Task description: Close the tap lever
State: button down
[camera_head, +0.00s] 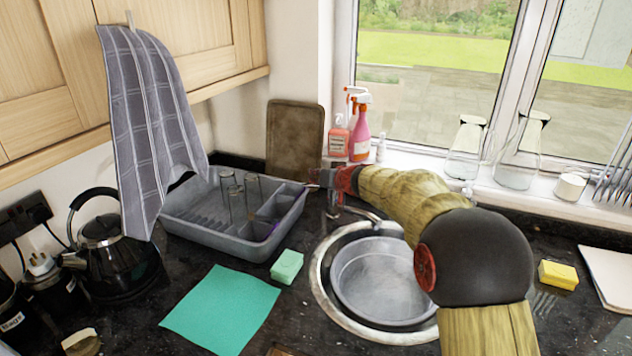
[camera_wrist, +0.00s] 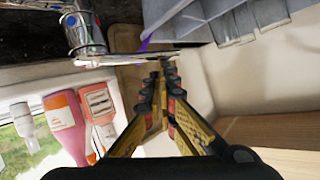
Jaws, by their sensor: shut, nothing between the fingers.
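The chrome tap (camera_head: 336,203) stands behind the round sink, its spout reaching over the bowl. In the wrist view the tap body (camera_wrist: 82,35) is at upper left, and its long flat lever (camera_wrist: 125,58) extends right across the picture. My gripper (camera_head: 318,181) is at the tap's top, coming from the right. In the wrist view my gripper (camera_wrist: 166,68) is shut and empty, its fingertips just below the lever's free end. I cannot tell whether they touch. In the head view my gripper and arm hide much of the lever.
A grey dish rack (camera_head: 205,232) with glasses stands left of the tap. Spray bottles (camera_head: 360,135) and glass vessels (camera_head: 466,145) stand on the windowsill. A brown board (camera_head: 294,140) leans behind. A green sponge (camera_head: 287,266) and a teal cloth (camera_head: 220,310) lie left of the sink (camera_head: 318,285).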

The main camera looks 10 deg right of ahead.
jog(key=shift+s+r, duration=0.1)
jog(key=shift+r, duration=0.05)
jog(key=v, duration=1.1)
notch_tip(320, 180, up, 6)
jog(key=d+g+p, duration=0.1)
jog(key=p, duration=2)
jog(key=shift+w+d+r+m+g, duration=0.2)
jog(key=shift+w+d+m+g, duration=0.15)
jog(key=shift+w+m+g, duration=0.1)
